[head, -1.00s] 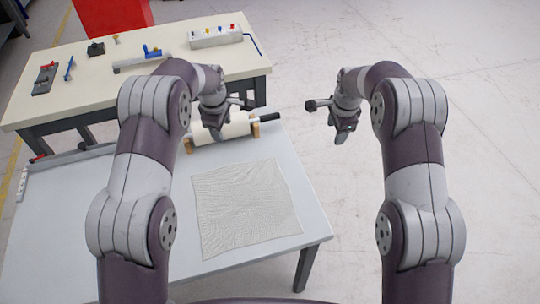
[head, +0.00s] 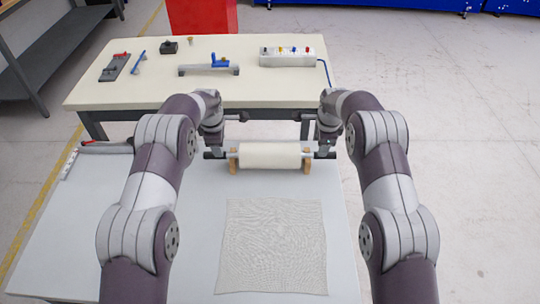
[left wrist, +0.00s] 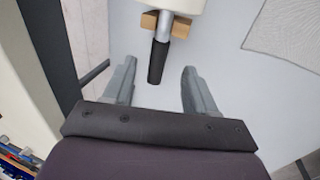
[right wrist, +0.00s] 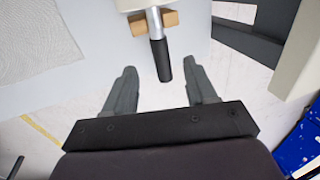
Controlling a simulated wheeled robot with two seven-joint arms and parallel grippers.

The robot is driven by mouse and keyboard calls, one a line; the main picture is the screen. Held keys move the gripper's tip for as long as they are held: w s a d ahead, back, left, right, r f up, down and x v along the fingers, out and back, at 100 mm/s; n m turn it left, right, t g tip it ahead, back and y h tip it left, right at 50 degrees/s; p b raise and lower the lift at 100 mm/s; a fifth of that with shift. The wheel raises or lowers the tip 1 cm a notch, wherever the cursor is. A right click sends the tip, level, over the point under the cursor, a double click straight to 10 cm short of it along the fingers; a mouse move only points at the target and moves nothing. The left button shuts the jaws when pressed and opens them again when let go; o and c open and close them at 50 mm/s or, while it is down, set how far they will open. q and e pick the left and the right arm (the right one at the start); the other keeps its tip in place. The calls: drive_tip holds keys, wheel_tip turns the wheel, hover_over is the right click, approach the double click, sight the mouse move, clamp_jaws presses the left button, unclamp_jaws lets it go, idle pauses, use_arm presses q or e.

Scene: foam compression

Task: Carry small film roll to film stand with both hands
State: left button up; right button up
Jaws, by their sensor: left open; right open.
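The small film roll (head: 270,156), white with a metal shaft and black end handles, lies across two wooden supports (head: 233,163) on the near table. My left gripper (head: 214,150) is open at its left handle; in the left wrist view the black handle end (left wrist: 158,62) lies between the spread fingertips (left wrist: 159,72). My right gripper (head: 326,150) is open at the right handle; in the right wrist view that handle (right wrist: 161,60) lies between the spread fingertips (right wrist: 160,70). I cannot make out a separate film stand.
A patterned sheet (head: 273,245) lies flat on the near table (head: 180,270). Behind, a cream table (head: 130,85) holds a power strip (head: 287,57), a blue-and-grey tool (head: 210,69) and small items. A red box (head: 203,15) stands beyond. Floor is open to the right.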

use_arm(q)
drive_tip(key=x, duration=0.9)
drive_tip(key=shift+f, duration=0.1)
use_arm(e)
drive_tip(key=x, duration=0.9)
drive_tip(key=shift+f, duration=0.1)
use_arm(q)
drive_tip(key=shift+c, duration=0.3)
use_arm(e)
drive_tip(key=shift+c, duration=0.3)
use_arm(q)
clamp_jaws()
use_arm(e)
clamp_jaws()
use_arm(q)
drive_tip(key=shift+w, duration=0.1)
